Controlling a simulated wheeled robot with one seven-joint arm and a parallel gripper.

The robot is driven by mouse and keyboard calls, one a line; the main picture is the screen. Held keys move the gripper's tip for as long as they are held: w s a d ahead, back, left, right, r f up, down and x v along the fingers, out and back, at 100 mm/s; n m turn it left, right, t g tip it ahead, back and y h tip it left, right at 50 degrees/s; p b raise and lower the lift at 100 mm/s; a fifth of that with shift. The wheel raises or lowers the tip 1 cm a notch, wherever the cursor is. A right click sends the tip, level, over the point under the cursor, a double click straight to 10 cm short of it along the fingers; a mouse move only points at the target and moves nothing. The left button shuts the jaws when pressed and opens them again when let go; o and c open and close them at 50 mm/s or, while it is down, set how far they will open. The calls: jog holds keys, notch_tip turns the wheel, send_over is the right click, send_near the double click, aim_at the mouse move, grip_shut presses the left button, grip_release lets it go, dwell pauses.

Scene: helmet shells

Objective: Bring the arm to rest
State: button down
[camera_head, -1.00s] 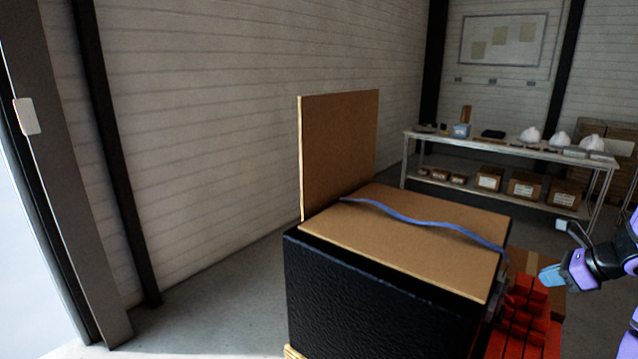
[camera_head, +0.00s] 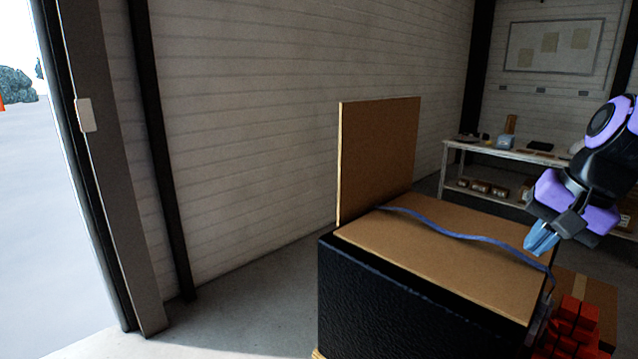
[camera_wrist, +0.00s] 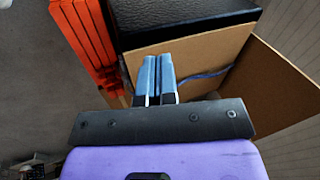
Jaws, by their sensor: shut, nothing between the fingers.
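My gripper (camera_head: 541,240) has blue fingers and hangs from my purple and black arm at the right of the head view. Its fingers are together with nothing between them, as the wrist view (camera_wrist: 158,75) also shows. In the head view it appears over the right end of a cardboard-topped black box (camera_head: 400,305). I cannot tell the gap between fingers and strap.
A brown panel (camera_head: 378,160) stands upright at the back left of the box. Red blocks or bins (camera_head: 575,325) are at its right. A shelf table (camera_head: 490,157) with small goods stands behind. Grey floor (camera_head: 240,290) is clear left of the box.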

jog(key=s+a+r+n+t+h, duration=0.1)
jog(key=s+a+r+n+h, duration=0.1)
jog(key=s+a+r+n, duration=0.2)
jog(key=shift+s+n+t, duration=0.4)
jog(key=shift+s+n, duration=1.5)
jog(key=shift+s, duration=0.65)
jog(key=shift+r, duration=0.1)
